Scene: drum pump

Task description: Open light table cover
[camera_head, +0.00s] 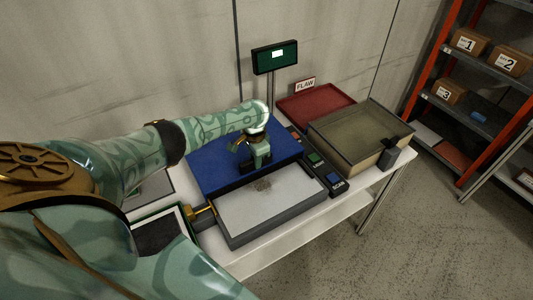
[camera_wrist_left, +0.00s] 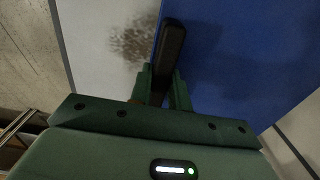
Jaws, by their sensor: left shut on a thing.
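The light table (camera_head: 270,212) stands on the bench with part of its pale surface bare. A dark smudge of specks lies on that surface, near the cover's edge. The blue cover (camera_head: 215,158) lies over the back part of the light table; it also fills the right of the left wrist view (camera_wrist_left: 240,60). My left gripper (camera_head: 255,163) is at the cover's front edge. It is shut on the black handle (camera_wrist_left: 168,52) at that edge. My right gripper is not in view.
A button box (camera_head: 318,163) stands right of the light table. A small display (camera_head: 276,57) stands on a post behind the cover. A dark framed tray (camera_head: 160,236) is at the left.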

